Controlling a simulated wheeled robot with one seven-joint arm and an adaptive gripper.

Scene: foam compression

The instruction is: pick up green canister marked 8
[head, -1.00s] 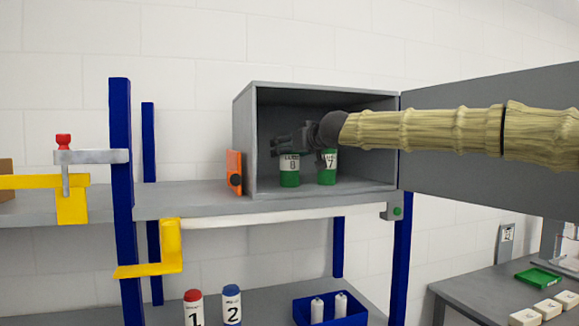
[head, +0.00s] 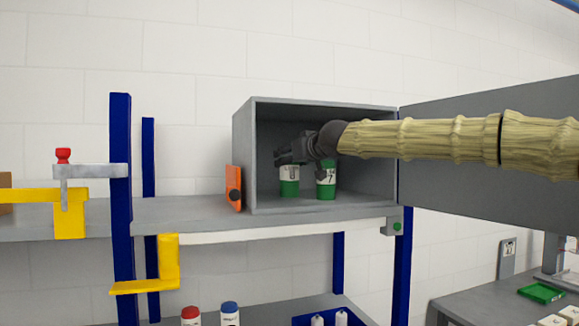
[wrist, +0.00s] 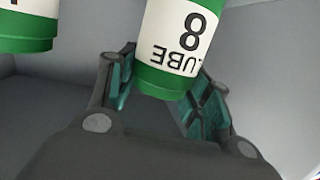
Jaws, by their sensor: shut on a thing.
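The green canister marked 8 (head: 289,186), with a white label band, is inside the open grey cabinet (head: 239,160). In the wrist view it is large and upside down (wrist: 183,38), between the teal-padded fingers. My gripper (head: 287,152) reaches in from the right and is shut on it near its top. The canister's base seems slightly above the cabinet floor in the head view. The wrist view also shows my gripper (wrist: 165,85).
A similar green canister marked 7 (head: 326,190) stands close to the right on the cabinet floor. The cabinet door (head: 480,195) is swung open to the right. An orange part (head: 233,188) stands by the cabinet's left wall. A shelf (head: 180,212) extends left.

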